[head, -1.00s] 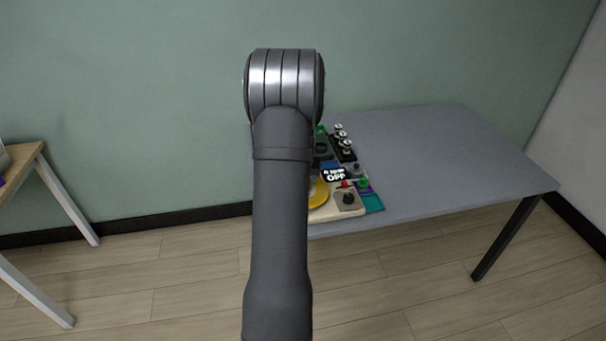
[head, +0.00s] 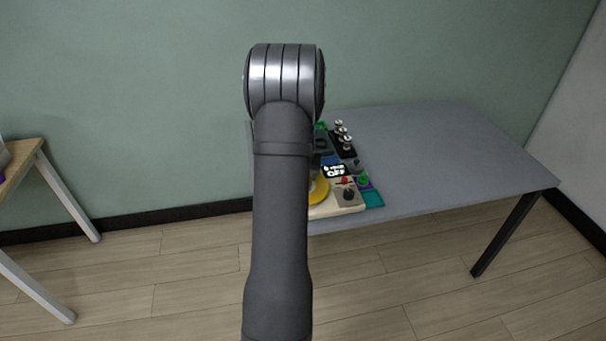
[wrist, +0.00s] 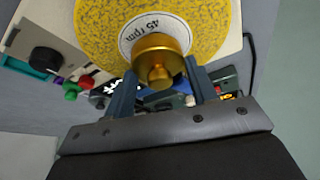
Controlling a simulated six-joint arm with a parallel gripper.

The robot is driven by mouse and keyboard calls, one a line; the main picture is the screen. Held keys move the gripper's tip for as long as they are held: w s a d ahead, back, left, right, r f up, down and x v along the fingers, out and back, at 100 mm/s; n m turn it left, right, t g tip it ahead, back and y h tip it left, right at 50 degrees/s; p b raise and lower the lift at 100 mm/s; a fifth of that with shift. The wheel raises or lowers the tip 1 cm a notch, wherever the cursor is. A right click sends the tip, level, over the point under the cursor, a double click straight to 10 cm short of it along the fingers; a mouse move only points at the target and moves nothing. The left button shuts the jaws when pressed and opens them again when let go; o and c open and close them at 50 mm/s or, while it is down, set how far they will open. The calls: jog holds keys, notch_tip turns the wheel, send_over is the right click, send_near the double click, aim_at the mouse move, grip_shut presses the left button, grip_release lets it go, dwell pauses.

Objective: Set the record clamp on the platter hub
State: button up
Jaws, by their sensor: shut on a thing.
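The record clamp (wrist: 158,62) is a round, gold-coloured piece with a knob on it, seen in the wrist view. My gripper (wrist: 161,80) has its two blue-grey fingers shut on the clamp. The clamp overlaps the white "45 rpm" label at the middle of a yellow record (wrist: 208,30) on the turntable. The platter hub is hidden behind the clamp, and I cannot tell whether the clamp touches it. In the head view my arm hides the gripper and the clamp, and only the right edge of the yellow record (head: 319,190) shows.
The turntable's cream base (head: 330,208) stands near the front edge of the grey table (head: 430,150). A black knob (wrist: 45,60), a red and a green knob (wrist: 71,95) and dark boxes with several silver knobs (head: 344,138) are close by. The table's right side is clear.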

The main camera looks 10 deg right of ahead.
jog(key=shift+f, duration=0.45)
dwell(1.2)
jog(key=o, duration=1.7)
jog(key=shift+r, duration=3.5)
jog(key=shift+f, duration=3.15)
